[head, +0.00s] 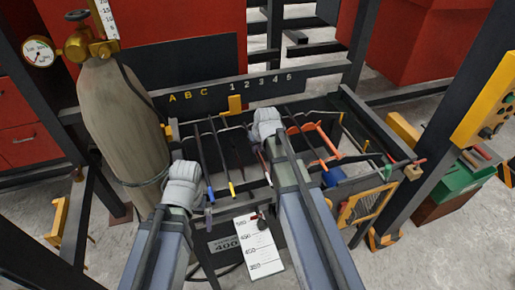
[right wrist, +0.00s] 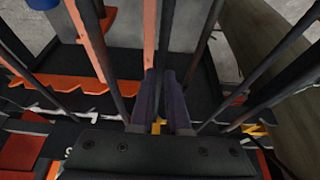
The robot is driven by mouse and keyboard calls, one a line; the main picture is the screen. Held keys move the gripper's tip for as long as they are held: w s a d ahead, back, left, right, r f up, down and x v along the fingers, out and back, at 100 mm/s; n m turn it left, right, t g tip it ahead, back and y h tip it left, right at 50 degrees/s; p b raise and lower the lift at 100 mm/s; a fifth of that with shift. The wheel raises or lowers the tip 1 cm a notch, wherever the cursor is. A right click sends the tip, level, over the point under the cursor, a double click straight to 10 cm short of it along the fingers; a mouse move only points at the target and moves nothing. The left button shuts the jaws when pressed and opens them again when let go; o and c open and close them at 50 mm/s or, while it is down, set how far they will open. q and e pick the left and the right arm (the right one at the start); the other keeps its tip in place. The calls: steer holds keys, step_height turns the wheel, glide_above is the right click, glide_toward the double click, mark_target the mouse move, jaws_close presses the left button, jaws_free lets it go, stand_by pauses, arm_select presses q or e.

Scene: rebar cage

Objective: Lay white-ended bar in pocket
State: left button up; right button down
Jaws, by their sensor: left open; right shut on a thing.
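My right gripper (head: 266,122) is over the middle of the rack (head: 262,190), among the bars. In the right wrist view its fingers (right wrist: 164,100) are closed around a dark bar (right wrist: 165,45) that runs away from them. The bar's end colour is hidden there. In the head view a thin pale piece (head: 262,156) shows just below this gripper; I cannot tell whether it is the white end. My left gripper (head: 184,178) is open at the rack's left side, near a blue-ended bar (head: 210,193) but apart from it.
A yellow-ended bar (head: 232,187) and orange brackets (head: 316,138) are in the rack. A gas cylinder (head: 125,125) stands close left of my left gripper. A dark upright post (head: 425,140) stands at the right. A white scale card (head: 259,245) hangs at the rack's front.

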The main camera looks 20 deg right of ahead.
steer(key=shift+f, duration=0.1)
steer(key=c, duration=0.8)
jaws_free()
steer(key=p+v, duration=0.7)
steer(key=v, duration=0.1)
steer(key=shift+f, duration=0.1)
